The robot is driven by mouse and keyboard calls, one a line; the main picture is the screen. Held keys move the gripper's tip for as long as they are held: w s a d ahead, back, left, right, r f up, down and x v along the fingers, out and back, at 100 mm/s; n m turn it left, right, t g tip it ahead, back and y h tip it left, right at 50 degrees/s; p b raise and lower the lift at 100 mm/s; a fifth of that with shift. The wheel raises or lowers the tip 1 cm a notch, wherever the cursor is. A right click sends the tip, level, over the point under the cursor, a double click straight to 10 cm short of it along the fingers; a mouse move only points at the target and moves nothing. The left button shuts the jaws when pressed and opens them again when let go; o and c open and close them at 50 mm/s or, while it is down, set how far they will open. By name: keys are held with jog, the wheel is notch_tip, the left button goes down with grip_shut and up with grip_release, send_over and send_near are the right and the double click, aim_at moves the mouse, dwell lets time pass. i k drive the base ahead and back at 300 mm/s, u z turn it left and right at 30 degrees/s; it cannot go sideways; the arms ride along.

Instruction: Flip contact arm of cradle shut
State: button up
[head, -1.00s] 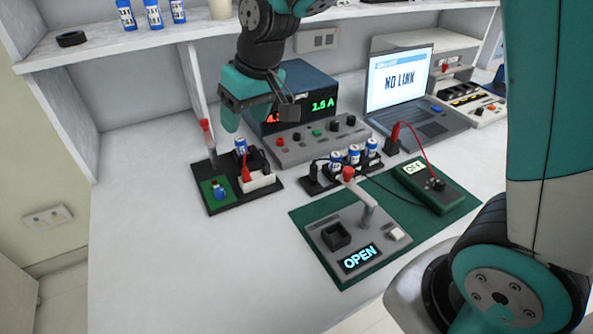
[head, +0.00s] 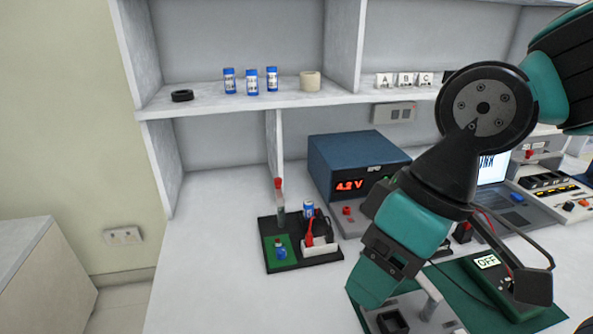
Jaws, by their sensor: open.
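Two devices have a lever. The grey station (head: 408,302) with a square dark socket (head: 392,322) is at the bottom of the head view, partly cut off and partly behind my arm. Its pale upright contact arm (head: 430,296) shows only in part; its top is hidden. My gripper (head: 372,288) is above the station's left side, pointing down. It is open and appears empty; I cannot tell whether it touches anything. The left black board (head: 300,262) has an upright lever with a red knob (head: 279,184), a green pad (head: 278,245) and a blue cell (head: 280,254).
A power supply (head: 350,160) reading 4.2 V stands behind. A green meter (head: 495,268) reading OFF and a laptop (head: 493,170) are at right, partly behind my arm. A shelf (head: 220,105) with blue cells is above. The white bench's left front is clear.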

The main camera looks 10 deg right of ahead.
aim_at(277, 180)
jog(key=k, duration=0.5)
jog(key=u, duration=1.2)
jog(key=i, duration=0.6)
jog(key=z, duration=0.65)
